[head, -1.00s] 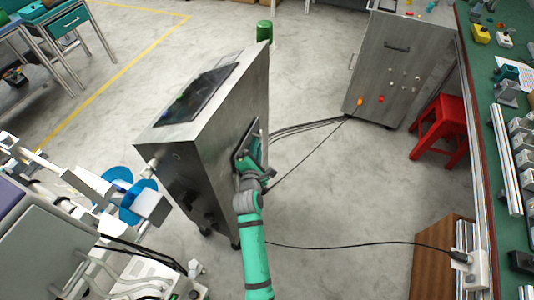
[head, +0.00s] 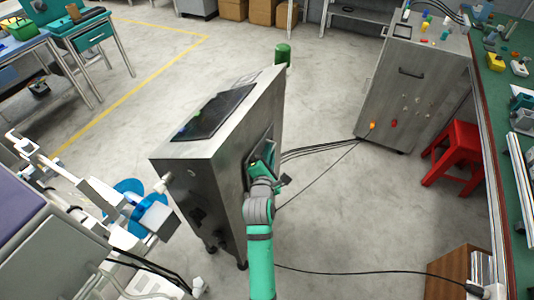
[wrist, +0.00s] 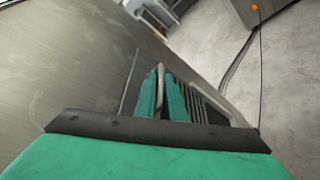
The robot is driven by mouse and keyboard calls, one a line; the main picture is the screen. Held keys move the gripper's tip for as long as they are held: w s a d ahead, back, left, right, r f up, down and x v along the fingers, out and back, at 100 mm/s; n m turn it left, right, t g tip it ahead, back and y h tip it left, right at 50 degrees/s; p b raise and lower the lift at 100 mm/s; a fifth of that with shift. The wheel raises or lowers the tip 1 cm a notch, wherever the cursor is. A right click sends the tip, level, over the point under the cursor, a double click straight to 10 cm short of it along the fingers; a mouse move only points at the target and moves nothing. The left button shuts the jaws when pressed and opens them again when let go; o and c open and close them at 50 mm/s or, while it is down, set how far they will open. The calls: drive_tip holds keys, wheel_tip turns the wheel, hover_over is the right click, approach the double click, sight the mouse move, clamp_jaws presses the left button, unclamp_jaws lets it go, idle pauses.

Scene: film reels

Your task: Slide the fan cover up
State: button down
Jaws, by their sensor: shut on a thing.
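The fan cover (head: 263,143) is a dark panel with a light frame on the right side face of a grey metal cabinet (head: 181,195). In the wrist view its slatted part (wrist: 204,108) shows just right of my fingers. My gripper (head: 262,168) is at the cover, against the cabinet side. In the wrist view my two green fingers (wrist: 160,90) are close together around a thin, light upright piece of the cover. My gripper and forearm hide the lower part of the cover in the head view.
Cables (head: 318,150) run from the cabinet to another grey cabinet (head: 408,95) at the right. A red stool (head: 455,155) stands beside that one. A machine with a blue reel (head: 127,190) stands close on the left. Floor between the cabinets is mostly clear.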

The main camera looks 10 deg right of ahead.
drive_tip(key=shift+a+r, duration=0.25)
drive_tip(key=shift+r, duration=0.2)
drive_tip(key=c, duration=2.1)
unclamp_jaws()
drive_tip(key=shift+d+f, duration=0.15)
drive_tip(key=shift+f, duration=0.05)
drive_tip(key=v, duration=1)
drive_tip(key=shift+s, duration=0.4)
